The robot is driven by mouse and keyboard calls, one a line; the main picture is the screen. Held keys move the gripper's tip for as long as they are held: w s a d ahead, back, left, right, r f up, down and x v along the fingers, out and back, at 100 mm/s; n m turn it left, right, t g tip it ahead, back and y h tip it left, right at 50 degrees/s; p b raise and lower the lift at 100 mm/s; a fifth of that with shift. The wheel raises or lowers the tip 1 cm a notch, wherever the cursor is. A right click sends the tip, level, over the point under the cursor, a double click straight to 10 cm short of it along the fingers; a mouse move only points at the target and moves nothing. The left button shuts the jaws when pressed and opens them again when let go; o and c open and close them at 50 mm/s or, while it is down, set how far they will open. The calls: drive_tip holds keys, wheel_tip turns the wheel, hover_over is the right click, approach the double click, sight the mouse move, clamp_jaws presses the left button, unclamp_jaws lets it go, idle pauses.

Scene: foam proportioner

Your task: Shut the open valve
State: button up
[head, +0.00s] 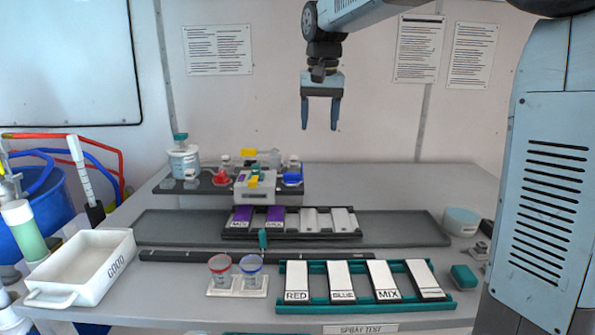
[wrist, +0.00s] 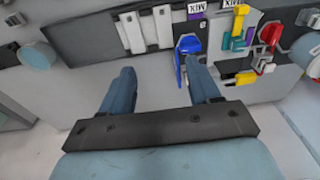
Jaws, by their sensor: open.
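My gripper (head: 320,125) is open and empty, hanging fingers down above the back of the bench. The wrist view also shows its two spread fingers (wrist: 160,68). The proportioner (head: 256,186) stands on a dark plate, with a red valve handle (head: 222,177) at left and a blue valve handle (head: 292,178) at right. In the wrist view the blue handle (wrist: 188,46) lies just beyond the right fingertip, apparently below it. The red handle (wrist: 268,33) and yellow handles (wrist: 246,77) are further right. I cannot tell for sure which valve is open.
A rack with purple and white cartridges (head: 345,220) stands in front of the proportioner. Nearer are two cups (head: 220,268), a labelled teal rack (head: 365,305) and a white GOOD tray (head: 118,264). The back right of the bench is clear.

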drive_tip(key=g, duration=0.1)
hover_over(292, 174)
drive_tip(key=f, duration=0.2)
wheel_tip(292, 174, down, 14)
idle(0.3)
drive_tip(key=shift+w, duration=0.1)
